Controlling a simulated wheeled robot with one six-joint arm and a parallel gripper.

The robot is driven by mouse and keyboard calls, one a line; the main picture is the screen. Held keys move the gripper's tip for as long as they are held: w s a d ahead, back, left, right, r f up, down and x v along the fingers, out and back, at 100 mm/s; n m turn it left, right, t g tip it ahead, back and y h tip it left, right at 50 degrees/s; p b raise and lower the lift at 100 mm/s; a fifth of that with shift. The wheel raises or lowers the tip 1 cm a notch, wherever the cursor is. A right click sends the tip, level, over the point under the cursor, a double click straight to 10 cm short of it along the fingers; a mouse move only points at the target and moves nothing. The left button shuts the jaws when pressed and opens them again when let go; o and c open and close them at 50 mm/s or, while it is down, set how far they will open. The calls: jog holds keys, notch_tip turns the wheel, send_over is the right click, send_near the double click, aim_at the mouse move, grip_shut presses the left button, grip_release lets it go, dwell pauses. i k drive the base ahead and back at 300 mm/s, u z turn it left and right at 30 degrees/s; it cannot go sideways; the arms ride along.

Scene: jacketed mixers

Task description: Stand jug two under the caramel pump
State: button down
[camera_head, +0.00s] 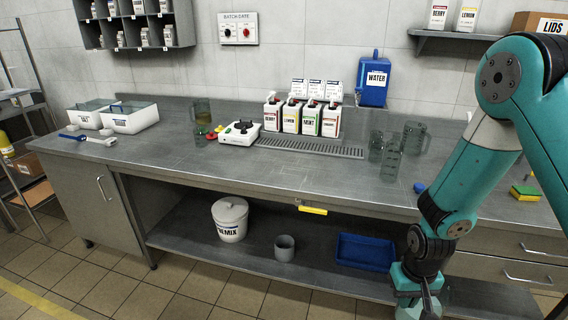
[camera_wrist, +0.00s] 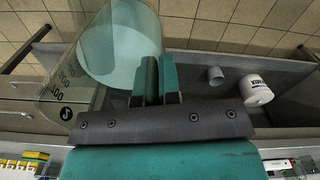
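Jug two (camera_wrist: 90,62) is a large clear jug with printed marks and a dark "2" badge, close up at the left of the wrist view. My gripper (camera_wrist: 159,62) has its two teal fingers close together at the jug's side, apparently shut on its handle; the handle itself is hidden. In the head view my gripper (camera_head: 418,303) hangs low in front of the counter at the right. Four pump bottles stand in a row behind the drip grate (camera_head: 325,147). The rightmost bottle (camera_head: 330,121), with an orange-red label, seems to be the caramel pump; its small text is blurred.
Several clear jugs (camera_head: 391,161) stand right of the grate. A blue water tank (camera_head: 373,82) is behind. A blue tray (camera_head: 365,252) and white bucket (camera_head: 230,219) sit on the lower shelf.

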aim_at(330, 154)
jog(key=u, duration=0.25)
jog(key=k, duration=0.65)
jog(key=u, duration=1)
jog(key=i, duration=1.25)
jog(key=z, duration=0.9)
jog(key=i, duration=0.5)
jog(key=z, duration=0.55)
